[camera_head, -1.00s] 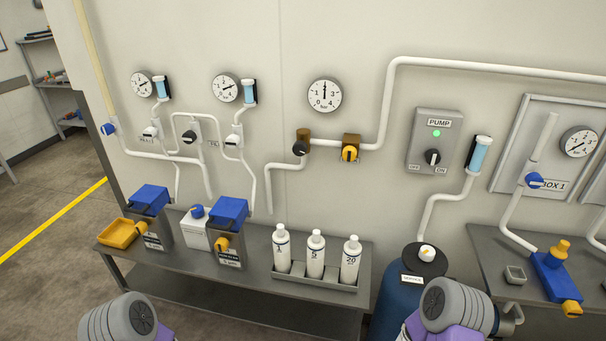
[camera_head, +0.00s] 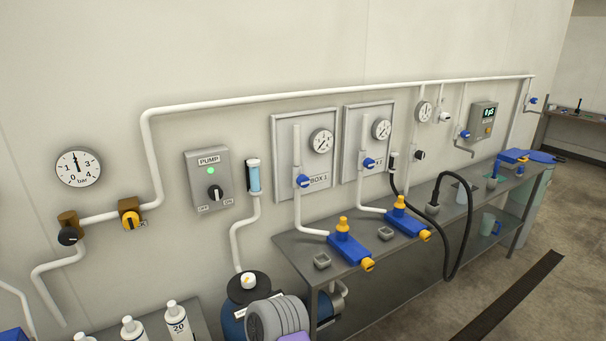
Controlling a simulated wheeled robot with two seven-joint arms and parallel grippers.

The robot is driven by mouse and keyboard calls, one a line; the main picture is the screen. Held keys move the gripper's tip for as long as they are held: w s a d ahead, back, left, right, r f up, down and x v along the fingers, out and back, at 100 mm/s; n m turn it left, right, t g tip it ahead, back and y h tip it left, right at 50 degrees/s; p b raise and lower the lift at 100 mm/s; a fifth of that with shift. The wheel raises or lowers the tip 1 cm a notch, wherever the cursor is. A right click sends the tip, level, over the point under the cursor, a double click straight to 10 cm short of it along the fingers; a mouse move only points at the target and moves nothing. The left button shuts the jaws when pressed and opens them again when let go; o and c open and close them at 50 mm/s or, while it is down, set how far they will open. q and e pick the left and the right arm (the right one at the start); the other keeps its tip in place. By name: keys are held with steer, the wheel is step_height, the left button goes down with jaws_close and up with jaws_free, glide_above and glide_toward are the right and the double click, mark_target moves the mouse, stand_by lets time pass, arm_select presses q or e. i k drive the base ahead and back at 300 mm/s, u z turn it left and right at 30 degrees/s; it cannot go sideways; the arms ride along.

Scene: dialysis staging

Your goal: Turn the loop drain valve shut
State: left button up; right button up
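No label that I can read marks the loop drain valve. A white loop pipe (camera_head: 330,91) runs along the wall to the right and turns down at its far end, where a small blue-handled valve (camera_head: 533,100) sits. Another blue-handled valve (camera_head: 464,134) is left of it, near the grey display box (camera_head: 483,119). A black-handled valve (camera_head: 419,155) is further left. They are too small to tell whether they are open or shut. A grey and purple part of my own arm shows at the bottom; neither gripper shows.
The pump box (camera_head: 207,180) has a green light. Two wall boxes carry blue valves (camera_head: 304,181) and gauges. A long grey bench (camera_head: 330,272) holds blue and yellow fittings and a looped black hose (camera_head: 470,215). Open floor (camera_head: 545,290) lies right of the bench.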

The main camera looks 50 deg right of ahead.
mark_target(419, 154)
steer(key=z, duration=2.9)
steer(key=k, duration=1.25)
steer(key=z, duration=0.75)
steer(key=i, duration=1.65)
steer(key=u, duration=0.3)
steer(key=i, duration=1.8)
steer(key=u, duration=2.05)
steer(key=i, duration=1)
steer(key=u, duration=0.6)
